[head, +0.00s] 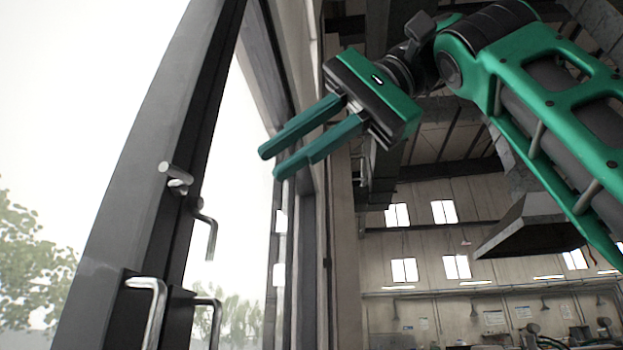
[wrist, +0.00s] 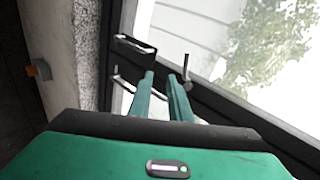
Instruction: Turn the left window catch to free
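In the head view two window sashes meet at dark upright frames on the left. A short silver catch (head: 176,172) sticks out from the left frame. A bent silver lever (head: 208,236) hangs down beside it; I cannot tell for sure which sash it belongs to. My gripper (head: 272,162) is open and empty, its green fingers parallel with a gap, to the right of the catches and apart from them. In the wrist view the gripper (wrist: 162,77) points at the frame, with an upright silver lever (wrist: 186,68) just beyond the right fingertip.
Two silver pull handles, a left one (head: 147,300) and a right one (head: 213,315), stand out from the frames below the catches. A wall (wrist: 60,50) and an orange-grey box (wrist: 39,70) lie left in the wrist view. Free air surrounds my fingers.

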